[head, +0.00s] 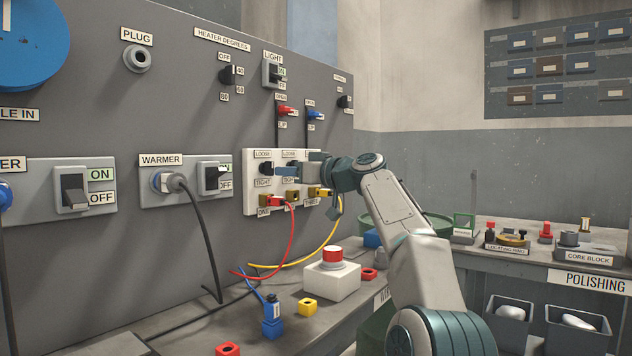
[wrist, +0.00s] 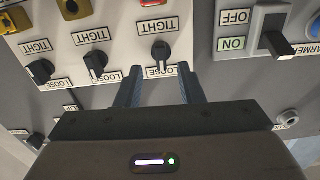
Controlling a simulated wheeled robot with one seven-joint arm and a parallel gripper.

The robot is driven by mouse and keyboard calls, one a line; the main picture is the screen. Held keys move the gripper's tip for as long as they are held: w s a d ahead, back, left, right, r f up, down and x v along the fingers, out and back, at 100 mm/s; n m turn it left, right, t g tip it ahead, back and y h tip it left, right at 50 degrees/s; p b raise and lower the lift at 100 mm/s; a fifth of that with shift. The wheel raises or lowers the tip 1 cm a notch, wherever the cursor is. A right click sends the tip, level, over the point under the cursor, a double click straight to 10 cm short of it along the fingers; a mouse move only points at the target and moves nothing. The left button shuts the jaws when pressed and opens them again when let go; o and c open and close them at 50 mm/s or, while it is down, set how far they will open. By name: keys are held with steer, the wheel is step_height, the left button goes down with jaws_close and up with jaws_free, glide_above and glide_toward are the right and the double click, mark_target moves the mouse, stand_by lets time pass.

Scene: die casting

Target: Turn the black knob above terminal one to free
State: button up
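The black knob above terminal one (head: 266,168) is leftmost in a row on the white panel (head: 250,155), between labels LOOSE and TIGHT. In the inverted wrist view, this knob (wrist: 161,51) is rightmost. Its narrow part appears to extend toward LOOSE, but I cannot tell its exact setting. My gripper (wrist: 160,70) is open, its two dark fingers apart either side of the knob's line, in front of the panel. The knob shows just beyond the tips; I see no contact. My gripper (head: 290,170) partly hides the other knobs in the head view.
Two neighbouring knobs (wrist: 95,65) (wrist: 40,71) sit close beside it. The WARMER switch (wrist: 275,42) is on the other side. Red (head: 292,240) and yellow (head: 325,235) cables hang below the panel. A red-topped button box (head: 332,278) stands on the bench.

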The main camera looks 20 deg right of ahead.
steer(key=b+v, duration=0.1)
steer(key=v, duration=0.7)
steer(key=shift+a, duration=0.1)
steer(key=s+a+f+m+g+h+p, duration=0.1)
steer(key=s+a+m+g+h+p, duration=0.2)
steer(key=a+p, duration=0.45)
steer(key=s+a+f+m+g+h+p, duration=0.1)
steer(key=s+a+f+g+h+p, duration=0.15)
steer(key=s+a+p, duration=0.6)
steer(key=s+d+f+m+g+h+p, duration=0.1)
steer(key=s+d+g+h+p, duration=0.1)
steer(key=s+p, duration=1)
steer(key=s+d+f+m+g+h+p, duration=0.1)
steer(key=s+d+m+g+h+p, duration=0.1)
steer(key=s+d+p, duration=0.4)
steer(key=s+g+h+p, duration=0.1)
steer(key=s+g+p, duration=0.1)
steer(key=s+p, duration=0.3)
steer(key=shift+s+f+p, duration=0.35)
steer(key=shift+s+p, duration=0.05)
steer(key=shift+s, duration=0.7)
steer(key=shift+o, duration=0.2)
